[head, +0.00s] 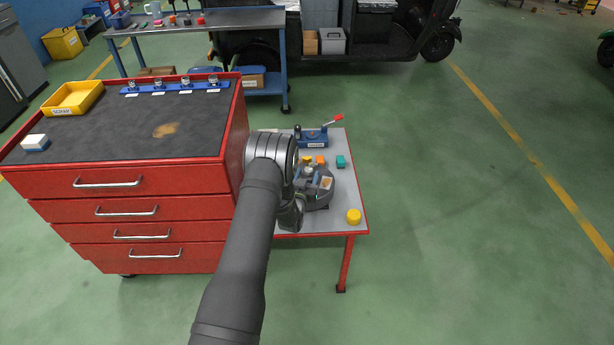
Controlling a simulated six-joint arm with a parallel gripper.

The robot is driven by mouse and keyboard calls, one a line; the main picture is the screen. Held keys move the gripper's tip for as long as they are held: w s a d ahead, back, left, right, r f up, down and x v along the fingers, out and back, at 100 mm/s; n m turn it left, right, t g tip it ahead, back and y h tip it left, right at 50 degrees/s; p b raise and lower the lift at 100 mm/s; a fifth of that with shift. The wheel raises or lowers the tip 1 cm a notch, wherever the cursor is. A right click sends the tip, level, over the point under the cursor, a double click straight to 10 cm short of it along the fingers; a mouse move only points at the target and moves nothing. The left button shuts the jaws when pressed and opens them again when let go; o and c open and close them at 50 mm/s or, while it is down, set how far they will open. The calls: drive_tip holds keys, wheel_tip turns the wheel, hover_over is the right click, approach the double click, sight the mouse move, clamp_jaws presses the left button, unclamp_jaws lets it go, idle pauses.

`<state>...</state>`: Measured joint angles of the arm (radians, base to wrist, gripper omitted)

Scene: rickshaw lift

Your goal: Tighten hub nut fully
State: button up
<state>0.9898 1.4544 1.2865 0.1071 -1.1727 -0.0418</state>
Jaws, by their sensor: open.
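My arm reaches over the small grey-topped side table (345,200) with a red frame. My gripper (318,183) is at the middle of that table, seen from above and behind. It is open, though its fingertips are small and partly hidden by my wrist. No hub nut can be made out; the surface under my gripper is covered by my wrist. Small orange (320,160) and yellow (307,160) pieces show just beyond my gripper. I cannot tell whether my gripper touches anything.
A blue vise-like fixture (312,138) with a red-tipped handle stands at the table's far side. A teal block (340,161) and a yellow round piece (354,216) lie at the right. A red drawer cabinet (130,185) stands close left, bearing a yellow bin (73,98). Green floor is clear at right.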

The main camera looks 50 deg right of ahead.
drive_tip(key=shift+d, duration=0.1)
drive_tip(key=c, duration=1)
drive_tip(key=shift+o, duration=0.2)
idle(0.8)
drive_tip(key=o, duration=1)
drive_tip(key=shift+c, duration=0.2)
drive_tip(key=v, duration=1.7)
drive_tip(key=shift+a, duration=0.25)
drive_tip(key=shift+f, duration=0.15)
